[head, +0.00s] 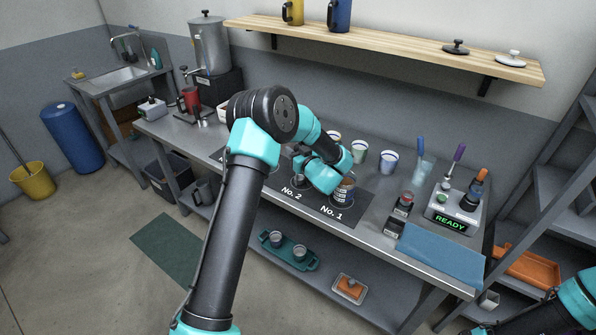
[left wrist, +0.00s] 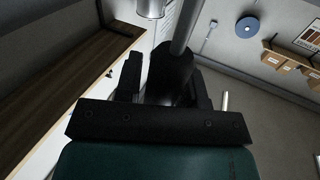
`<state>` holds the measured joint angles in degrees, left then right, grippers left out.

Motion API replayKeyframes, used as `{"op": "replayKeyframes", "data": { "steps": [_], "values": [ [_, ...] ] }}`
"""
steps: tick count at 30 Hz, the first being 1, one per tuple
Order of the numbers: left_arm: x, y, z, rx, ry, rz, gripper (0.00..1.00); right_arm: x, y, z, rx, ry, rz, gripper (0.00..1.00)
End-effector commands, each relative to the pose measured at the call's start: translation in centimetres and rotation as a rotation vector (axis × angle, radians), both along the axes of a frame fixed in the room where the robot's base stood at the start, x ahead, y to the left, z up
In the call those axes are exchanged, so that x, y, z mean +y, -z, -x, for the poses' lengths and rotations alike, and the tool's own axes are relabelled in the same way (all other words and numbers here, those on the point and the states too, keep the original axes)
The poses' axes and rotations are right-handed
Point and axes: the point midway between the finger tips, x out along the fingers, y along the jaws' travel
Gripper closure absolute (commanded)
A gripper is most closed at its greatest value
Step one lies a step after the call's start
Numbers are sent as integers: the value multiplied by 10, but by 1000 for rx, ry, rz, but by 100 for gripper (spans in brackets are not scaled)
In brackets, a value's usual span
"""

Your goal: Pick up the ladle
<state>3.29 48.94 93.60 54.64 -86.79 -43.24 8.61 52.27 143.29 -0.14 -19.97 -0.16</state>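My left gripper (head: 322,172) is over the dark mat on the metal bench, near the No. 1 and No. 2 labels. The rod runs up out of the frame, and I cannot make out a bowl. I cannot pick out the ladle in the head view.
A printed can (head: 344,190) stands by the No. 1 label, close to the left gripper. Several cups stand behind the mat. A scale reading READY (head: 450,222) and a blue towel (head: 440,256) are at the right. A wooden shelf (head: 390,45) hangs above.

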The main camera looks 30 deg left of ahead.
Motion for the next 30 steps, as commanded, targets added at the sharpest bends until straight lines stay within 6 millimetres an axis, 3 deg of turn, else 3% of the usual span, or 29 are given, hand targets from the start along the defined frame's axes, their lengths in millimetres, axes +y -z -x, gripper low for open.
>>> {"op": "replayKeyframes", "data": {
  "steps": [11, 22, 30],
  "values": [
    [0, 0, 0, 0, 0, 0, 100, 0, 0, 0, 0, 0, 0, 57],
    [0, -5, 0, -1, 0, 0, 100, 0, 0, 0, 0, 0, 0, 57],
    [0, -33, 0, -4, 0, 0, 100, 0, 0, 0, 0, 0, 0, 57]
  ]
}}
